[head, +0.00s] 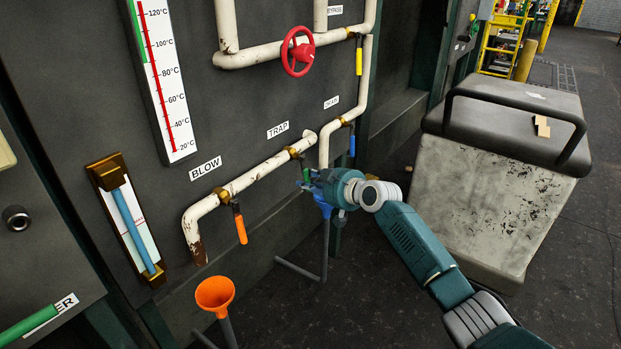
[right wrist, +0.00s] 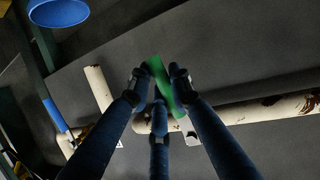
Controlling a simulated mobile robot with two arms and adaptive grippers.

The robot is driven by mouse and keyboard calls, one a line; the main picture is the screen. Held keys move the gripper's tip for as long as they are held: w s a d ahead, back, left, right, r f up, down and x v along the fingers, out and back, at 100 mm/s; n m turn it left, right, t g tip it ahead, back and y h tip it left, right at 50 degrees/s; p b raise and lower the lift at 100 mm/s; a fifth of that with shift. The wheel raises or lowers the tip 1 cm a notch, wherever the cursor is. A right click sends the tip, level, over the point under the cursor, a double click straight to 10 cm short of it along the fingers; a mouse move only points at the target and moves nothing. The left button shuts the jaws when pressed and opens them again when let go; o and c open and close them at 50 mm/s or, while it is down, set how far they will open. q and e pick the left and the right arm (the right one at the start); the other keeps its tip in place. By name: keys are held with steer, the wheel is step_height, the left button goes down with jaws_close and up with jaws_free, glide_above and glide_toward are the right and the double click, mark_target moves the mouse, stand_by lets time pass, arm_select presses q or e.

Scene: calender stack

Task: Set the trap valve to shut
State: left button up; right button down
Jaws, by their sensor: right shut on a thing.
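The trap valve (head: 292,152) is a brass body on the white pipe under the TRAP label (head: 278,130). Its green handle (head: 305,173) points down from the pipe, mostly hidden by my right gripper. My right gripper (head: 310,181) is at this handle in the head view. In the right wrist view the fingers are closed around the green handle (right wrist: 160,78), with its end sticking out between the fingertips. The handle lies at an angle across the pipe there. My left gripper is not in view.
Neighbouring valves have orange (head: 240,229), blue (head: 351,145) and yellow (head: 358,61) handles. A red handwheel (head: 297,52) is above. A blue funnel (head: 321,203) stands just below my right gripper, an orange funnel (head: 215,293) at lower left. A bin (head: 490,190) stands at right.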

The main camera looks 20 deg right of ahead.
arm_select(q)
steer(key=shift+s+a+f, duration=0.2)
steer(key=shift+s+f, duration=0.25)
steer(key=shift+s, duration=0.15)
arm_select(e)
steer(key=shift+s+a+f+m+g+y, duration=0.15)
steer(key=shift+s+a+m+g+y, duration=0.15)
steer(key=shift+s+a+m+g, duration=0.15)
steer(key=shift+w, duration=0.1)
steer(key=c, duration=1.6)
jaws_free()
steer(key=shift+o, duration=0.2)
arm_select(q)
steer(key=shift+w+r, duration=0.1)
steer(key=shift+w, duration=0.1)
arm_select(e)
steer(key=v, duration=1.2)
steer(key=shift+f, duration=0.1)
